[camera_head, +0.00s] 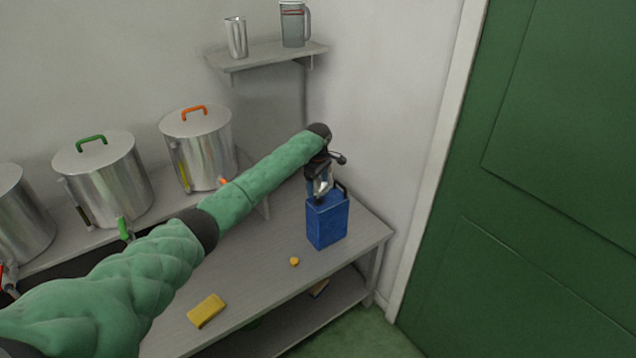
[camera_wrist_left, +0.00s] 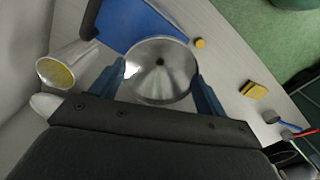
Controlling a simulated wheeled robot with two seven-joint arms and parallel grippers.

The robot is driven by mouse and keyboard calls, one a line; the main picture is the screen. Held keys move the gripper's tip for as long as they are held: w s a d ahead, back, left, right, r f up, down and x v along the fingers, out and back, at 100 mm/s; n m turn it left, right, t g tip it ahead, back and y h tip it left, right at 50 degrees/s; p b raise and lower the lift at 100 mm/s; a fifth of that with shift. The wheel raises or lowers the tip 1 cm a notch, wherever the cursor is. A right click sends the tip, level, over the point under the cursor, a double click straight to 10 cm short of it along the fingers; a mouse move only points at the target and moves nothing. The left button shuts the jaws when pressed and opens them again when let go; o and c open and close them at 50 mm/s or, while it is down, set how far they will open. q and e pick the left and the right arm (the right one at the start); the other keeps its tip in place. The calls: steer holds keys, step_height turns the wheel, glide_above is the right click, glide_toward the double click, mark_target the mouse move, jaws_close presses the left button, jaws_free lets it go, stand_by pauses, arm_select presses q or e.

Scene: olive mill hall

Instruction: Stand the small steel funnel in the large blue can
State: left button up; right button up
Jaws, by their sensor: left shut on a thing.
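The large blue can (camera_head: 327,222) stands on the grey bench near its right end, with a dark handle at the top. It also shows in the left wrist view (camera_wrist_left: 138,22), partly covered by the funnel. My left gripper (camera_head: 321,183) is at the can's top and is shut on the small steel funnel (camera_head: 325,187). In the left wrist view the funnel (camera_wrist_left: 160,84) shows its wide round mouth between the two blue fingers. Its spout is hidden, so I cannot tell whether it is inside the can's opening. My right gripper is not in view.
A small yellow-orange cap (camera_head: 294,261) and a yellow sponge (camera_head: 206,311) lie on the bench. A metal cup with yellow inside (camera_wrist_left: 58,73) is close to the gripper. Steel vats (camera_head: 200,150) line the left; a shelf (camera_head: 268,55) hangs above. A green door (camera_head: 540,180) is right.

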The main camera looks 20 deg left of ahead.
arm_select(q)
steer(key=shift+f, duration=0.55)
steer(key=o, duration=1)
steer(key=shift+o, duration=0.2)
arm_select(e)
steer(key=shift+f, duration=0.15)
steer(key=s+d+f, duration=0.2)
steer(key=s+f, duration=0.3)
arm_select(q)
steer(key=shift+r+b, duration=0.65)
steer(key=shift+r, duration=0.65)
steer(key=shift+r+b, duration=0.9)
steer(key=shift+r, duration=1.7)
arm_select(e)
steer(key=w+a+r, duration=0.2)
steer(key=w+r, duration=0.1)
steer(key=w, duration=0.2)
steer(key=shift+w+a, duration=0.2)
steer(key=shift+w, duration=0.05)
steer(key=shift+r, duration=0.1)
